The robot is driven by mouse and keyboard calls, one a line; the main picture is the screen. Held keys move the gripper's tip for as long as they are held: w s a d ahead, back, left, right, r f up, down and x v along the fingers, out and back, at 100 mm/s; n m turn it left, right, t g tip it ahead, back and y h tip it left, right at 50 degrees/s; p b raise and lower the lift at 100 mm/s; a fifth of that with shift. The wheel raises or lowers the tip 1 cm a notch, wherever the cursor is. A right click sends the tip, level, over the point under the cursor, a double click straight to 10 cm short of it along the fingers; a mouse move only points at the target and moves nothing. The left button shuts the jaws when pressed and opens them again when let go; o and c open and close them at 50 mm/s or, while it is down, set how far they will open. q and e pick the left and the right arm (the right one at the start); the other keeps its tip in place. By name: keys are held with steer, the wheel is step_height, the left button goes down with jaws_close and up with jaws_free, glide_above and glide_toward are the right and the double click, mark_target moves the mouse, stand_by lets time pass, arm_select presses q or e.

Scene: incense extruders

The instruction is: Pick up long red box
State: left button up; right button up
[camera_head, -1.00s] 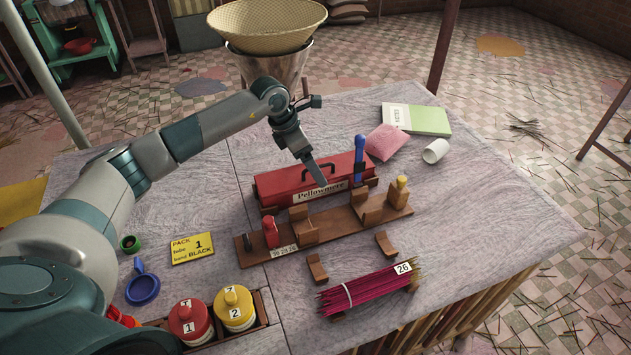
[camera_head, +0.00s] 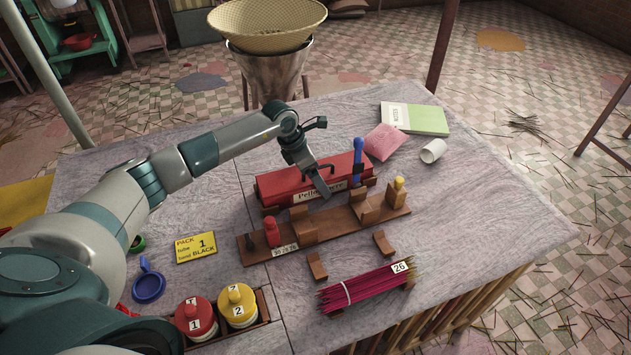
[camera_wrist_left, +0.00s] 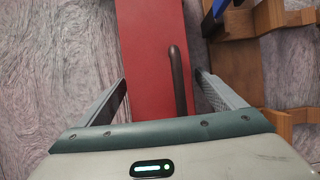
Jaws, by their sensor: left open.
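The long red box (camera_head: 275,187) lies on the table behind a wooden rack, with a dark handle on top and a "Pellowmere" label on its front, partly covered by my gripper. In the left wrist view the red box (camera_wrist_left: 152,65) runs between my fingers, with its dark curved handle (camera_wrist_left: 178,80) nearer the right finger. My left gripper (camera_head: 324,184) is over the box near its handle. In the left wrist view the left gripper (camera_wrist_left: 162,88) is open, one finger on each side of the box. Whether the fingers touch it I cannot tell. My right gripper is not in view.
The wooden rack (camera_head: 335,222) stands close in front of the box, with a blue tool (camera_head: 357,160) upright beside it. A magenta stick bundle (camera_head: 365,288) lies at the front. A pink packet (camera_head: 384,142), a green-white book (camera_head: 415,118) and a white cup (camera_head: 433,151) sit to the right.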

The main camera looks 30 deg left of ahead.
arm_select(q)
steer(key=shift+c, duration=0.6)
steer(key=shift+w+r, duration=0.1)
steer(key=shift+r, duration=0.05)
steer(key=c, duration=1.4)
steer(key=shift+r, duration=0.1)
steer(key=shift+r+b, duration=0.45)
steer(key=shift+r, duration=0.2)
step_height(320, 180, up, 7)
steer(key=b, duration=0.3)
steer(key=shift+r, duration=0.7)
